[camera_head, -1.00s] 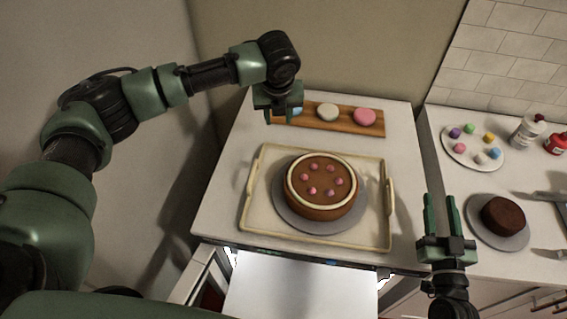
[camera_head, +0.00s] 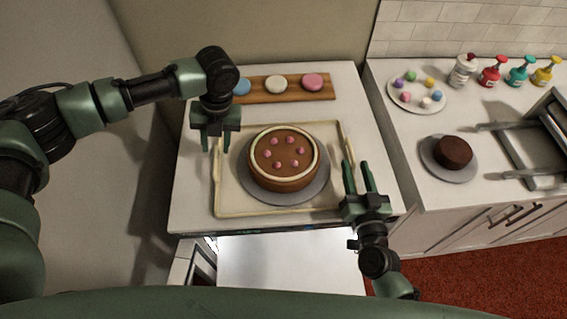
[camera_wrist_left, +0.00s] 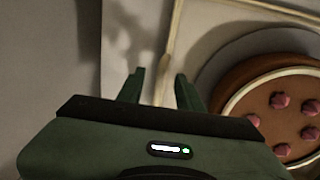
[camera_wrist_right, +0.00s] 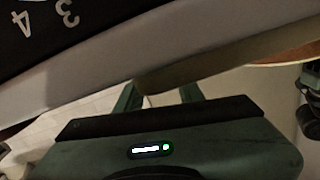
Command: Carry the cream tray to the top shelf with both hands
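The cream tray (camera_head: 234,207) lies on the white counter. On it stands a brown cake (camera_head: 284,160) with a cream ring and pink dots, on a grey round board (camera_head: 256,190). My left gripper (camera_head: 214,146) is open above the tray's left rim; in the left wrist view the rim (camera_wrist_left: 166,70) runs between its fingers (camera_wrist_left: 159,88). My right gripper (camera_head: 357,176) is open at the tray's right side, near the right handle (camera_head: 347,146). In the right wrist view its fingers (camera_wrist_right: 160,95) are apart. Whether either touches the tray cannot be told. The top shelf cannot be made out.
A wooden board (camera_head: 297,90) with several macarons lies behind the tray. On the right counter are a plate of sweets (camera_head: 400,98), a dark cake (camera_head: 454,152), bottles (camera_head: 491,74) and a grey rack (camera_head: 518,150). A wall stands close on the left.

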